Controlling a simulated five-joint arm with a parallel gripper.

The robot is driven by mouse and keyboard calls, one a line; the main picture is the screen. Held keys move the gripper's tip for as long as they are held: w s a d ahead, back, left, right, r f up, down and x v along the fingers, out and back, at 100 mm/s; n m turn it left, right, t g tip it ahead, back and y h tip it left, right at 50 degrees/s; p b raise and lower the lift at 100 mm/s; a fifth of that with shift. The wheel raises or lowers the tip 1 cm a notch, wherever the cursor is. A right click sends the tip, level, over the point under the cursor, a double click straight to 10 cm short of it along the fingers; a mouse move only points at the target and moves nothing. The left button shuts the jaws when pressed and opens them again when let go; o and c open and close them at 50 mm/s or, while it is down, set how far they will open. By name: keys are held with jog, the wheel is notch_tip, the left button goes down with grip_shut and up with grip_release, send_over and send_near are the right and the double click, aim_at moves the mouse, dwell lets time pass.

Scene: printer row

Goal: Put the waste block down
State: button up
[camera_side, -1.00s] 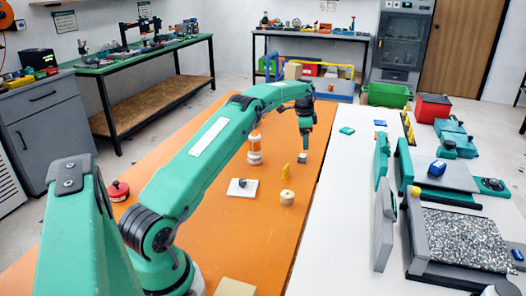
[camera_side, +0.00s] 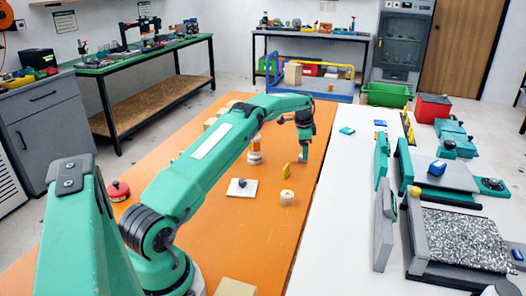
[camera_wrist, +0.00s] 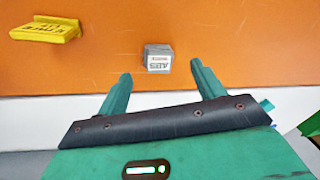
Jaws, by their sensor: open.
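The waste block (camera_wrist: 158,58) is a small grey cube with a white label reading ABS. It sits on the orange tabletop in the wrist view. My gripper (camera_wrist: 160,72) is open, its two green fingers apart, with the block in line with the gap between the tips. The wrist view does not clearly show how far the tips are above the table. In the side view my gripper (camera_side: 304,157) points down close to the orange table's right edge, and the block is hidden there or too small to make out.
A pale roll (camera_side: 287,197), a white plate (camera_side: 242,187) and an orange-white bottle (camera_side: 255,150) stand nearby. The white table (camera_side: 345,190) adjoins on the right.

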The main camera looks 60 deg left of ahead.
jog(key=shift+w+a+f, duration=0.1)
jog(key=shift+w+f, duration=0.1)
jog(key=shift+f, duration=1.3)
jog(key=shift+c, duration=0.2)
jog(key=c, duration=1.3)
jog(key=shift+r, duration=0.1)
jog(key=shift+r, duration=2.05)
jog(key=d+r, duration=0.2)
jog(key=d, duration=0.2)
jog(key=d+r, duration=0.2)
jog(key=d, duration=0.1)
jog(key=d+r, duration=0.2)
jog(key=d, duration=0.2)
jog(key=shift+d+r, duration=0.35)
jog(key=shift+r, duration=0.05)
